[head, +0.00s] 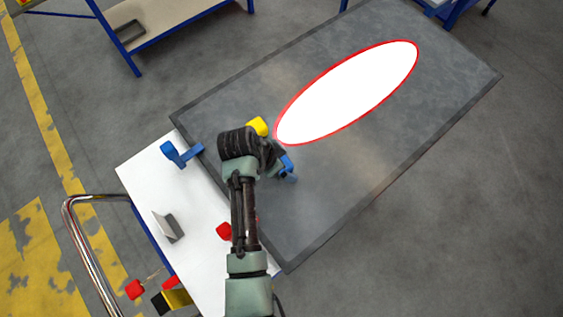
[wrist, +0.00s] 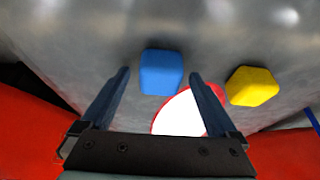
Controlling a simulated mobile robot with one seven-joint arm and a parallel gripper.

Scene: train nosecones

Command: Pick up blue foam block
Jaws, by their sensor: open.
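The blue foam block (wrist: 161,72) shows in the wrist view, upper middle, on the grey surface. It appears beyond and between the tips of my gripper (wrist: 159,76). The two dark blue fingers are apart, with nothing held between them. In the head view my gripper (head: 287,168) is at the end of my arm, over the dark grey mat near its left side. Blue parts show there, but I cannot tell block from fingers; my arm hides much of that spot.
A yellow block (wrist: 252,86) is right of the blue one; it also shows in the head view (head: 257,126). A white oval with red rim (head: 347,92) lies on the mat (head: 420,125). A white table (head: 140,175) at left holds a blue piece (head: 181,153) and grey bracket (head: 168,227).

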